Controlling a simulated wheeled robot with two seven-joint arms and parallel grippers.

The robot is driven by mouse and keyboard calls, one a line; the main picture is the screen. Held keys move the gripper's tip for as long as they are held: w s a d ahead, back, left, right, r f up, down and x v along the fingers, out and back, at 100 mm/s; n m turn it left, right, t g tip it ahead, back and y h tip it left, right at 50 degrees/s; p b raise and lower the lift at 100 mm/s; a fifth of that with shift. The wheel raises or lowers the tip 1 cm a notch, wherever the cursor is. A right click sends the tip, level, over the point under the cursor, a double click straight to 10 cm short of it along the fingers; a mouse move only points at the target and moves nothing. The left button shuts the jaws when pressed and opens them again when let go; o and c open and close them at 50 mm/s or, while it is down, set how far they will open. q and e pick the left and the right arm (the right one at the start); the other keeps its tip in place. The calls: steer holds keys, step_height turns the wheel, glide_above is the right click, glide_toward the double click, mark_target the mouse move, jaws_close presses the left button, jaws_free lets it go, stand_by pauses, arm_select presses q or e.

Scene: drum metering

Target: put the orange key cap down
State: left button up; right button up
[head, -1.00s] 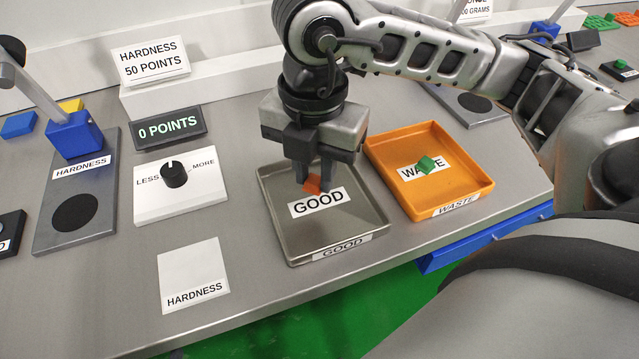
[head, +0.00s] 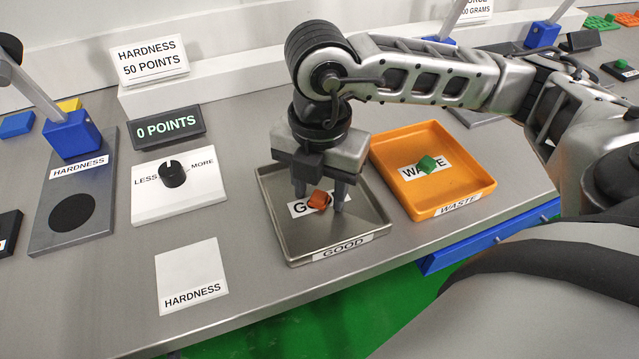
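The orange key cap (head: 319,201) lies in the grey GOOD tray (head: 357,240), on the tray's white label. My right gripper (head: 320,198) is above the tray, pointing down, with its fingers spread to either side of the cap. There appears to be a gap between the cap and the fingers, so the gripper is open. The cap's far side is partly hidden by the gripper. My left gripper is not in view.
The orange WASTE tray (head: 471,196), right of the GOOD tray, holds a green key cap (head: 427,164). To the left are a dial panel (head: 205,190), a white HARDNESS mat (head: 190,270) and a hardness tester (head: 72,140). A display (head: 168,128) reads 0 POINTS.

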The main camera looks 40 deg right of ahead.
mark_target(319, 195)
steer(key=shift+r+p, duration=0.3)
arm_select(q)
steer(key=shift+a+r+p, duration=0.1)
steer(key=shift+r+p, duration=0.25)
steer(key=shift+p, duration=0.25)
arm_select(e)
step_height(319, 195, up, 12)
steer(key=shift+f, duration=0.15)
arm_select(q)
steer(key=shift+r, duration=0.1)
